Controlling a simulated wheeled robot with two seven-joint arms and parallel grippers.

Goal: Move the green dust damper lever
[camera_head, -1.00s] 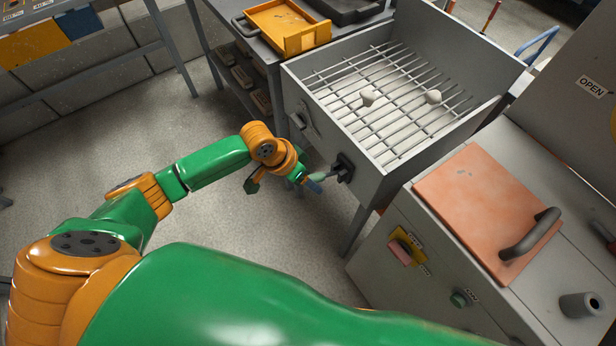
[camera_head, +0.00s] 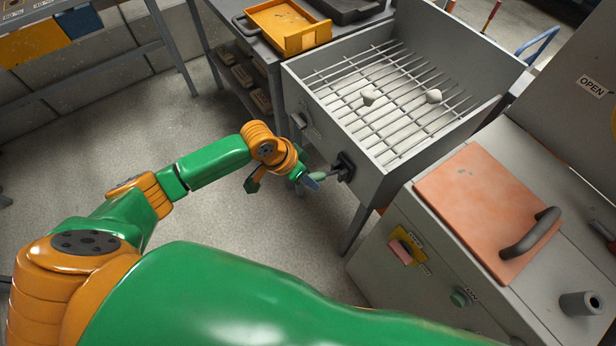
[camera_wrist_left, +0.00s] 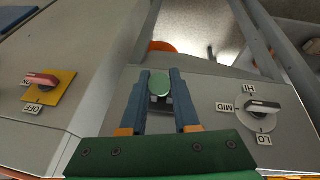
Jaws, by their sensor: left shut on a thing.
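The green dust damper lever (camera_head: 321,177) sticks out from a dark mount (camera_head: 344,167) on the front of the grey grate box. In the left wrist view its round green end (camera_wrist_left: 159,84) shows between the two blue fingers. My left gripper (camera_head: 308,181) is at the lever's outer end and shut on it. The same gripper (camera_wrist_left: 158,75) fills the middle of the wrist view. My right gripper is not in view.
The grate box (camera_head: 375,200) holds a bar grate (camera_head: 395,115) with two pale lumps. A selector knob (camera_wrist_left: 262,106) marked HI, MID and LO and a red ON/OFF switch (camera_wrist_left: 42,79) flank the lever. An orange tray (camera_head: 287,24) stands behind; the floor at left is clear.

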